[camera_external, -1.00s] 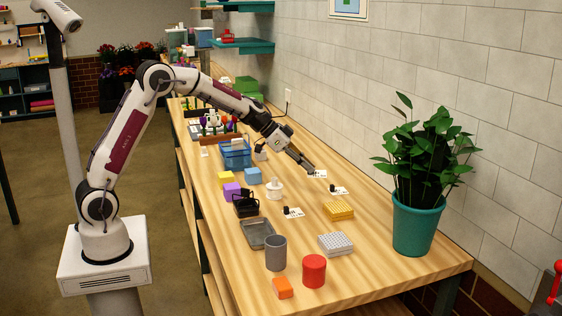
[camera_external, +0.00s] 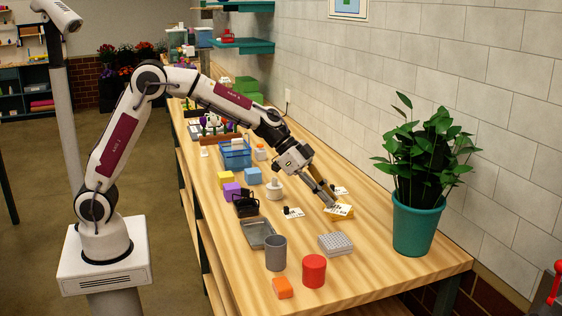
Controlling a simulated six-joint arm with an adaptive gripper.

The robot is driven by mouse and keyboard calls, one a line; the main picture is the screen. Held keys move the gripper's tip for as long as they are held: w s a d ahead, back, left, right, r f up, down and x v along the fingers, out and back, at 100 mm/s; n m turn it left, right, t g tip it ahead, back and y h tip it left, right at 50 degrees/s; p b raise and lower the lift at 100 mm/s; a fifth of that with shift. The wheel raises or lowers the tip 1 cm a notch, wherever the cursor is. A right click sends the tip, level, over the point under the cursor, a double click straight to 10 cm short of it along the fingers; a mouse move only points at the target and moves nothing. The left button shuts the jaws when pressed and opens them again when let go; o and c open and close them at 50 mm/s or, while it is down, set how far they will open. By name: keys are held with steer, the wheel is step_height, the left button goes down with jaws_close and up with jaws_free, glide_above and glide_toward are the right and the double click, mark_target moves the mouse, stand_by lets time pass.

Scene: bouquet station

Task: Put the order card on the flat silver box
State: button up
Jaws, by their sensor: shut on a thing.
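My gripper (camera_external: 330,202) is shut on a small white order card (camera_external: 341,211) with dark marks. The card is over the flat gold box (camera_external: 350,215) and hides part of it; I cannot tell whether it touches. The flat silver box (camera_external: 336,244), with a patterned top, lies on the table nearer the camera, below my gripper in the picture. Its top is bare.
A grey tray (camera_external: 258,242), a grey cup (camera_external: 276,253), a red cylinder (camera_external: 314,271) and a plant pot (camera_external: 416,226) surround the silver box. Clear wood lies right of it.

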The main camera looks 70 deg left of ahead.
steer(key=shift+f, duration=0.1)
stand_by(0.3)
glide_above(336, 240)
steer(key=s+a, duration=0.3)
steer(key=shift+w+d+f, duration=0.15)
steer(key=shift+f, duration=1.4)
steer(key=shift+w+d+f, duration=0.1)
steer(key=shift+f, duration=1.45)
steer(key=shift+f, duration=1.85)
steer(key=shift+f, duration=0.1)
steer(key=o, duration=0.8)
